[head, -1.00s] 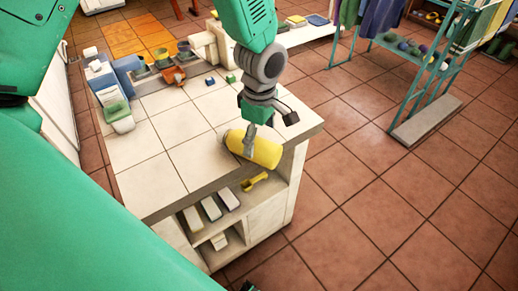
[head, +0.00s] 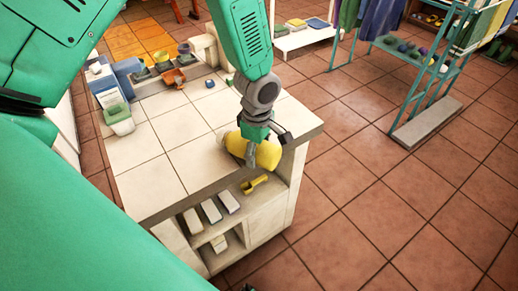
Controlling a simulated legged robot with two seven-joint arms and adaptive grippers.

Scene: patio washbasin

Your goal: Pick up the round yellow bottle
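The round yellow bottle (head: 267,155) lies on its side on the tiled counter (head: 150,165), close to the front right edge. Its paler end points left. My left gripper (head: 267,147) reaches down over it from above. One grey finger crosses the near side of the bottle, and a dark finger stands apart at its far right side. The fingers look spread, and the bottle still rests on the counter. The gripper covers part of the bottle's middle, and contact is hard to judge. My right gripper is not in view.
Below the counter top, a shelf holds several pale blocks (head: 211,211) and a yellow scoop (head: 254,184). A white container with green (head: 118,117), an orange item (head: 174,78) and a small blue item (head: 210,84) stand at the back. The counter's middle is clear.

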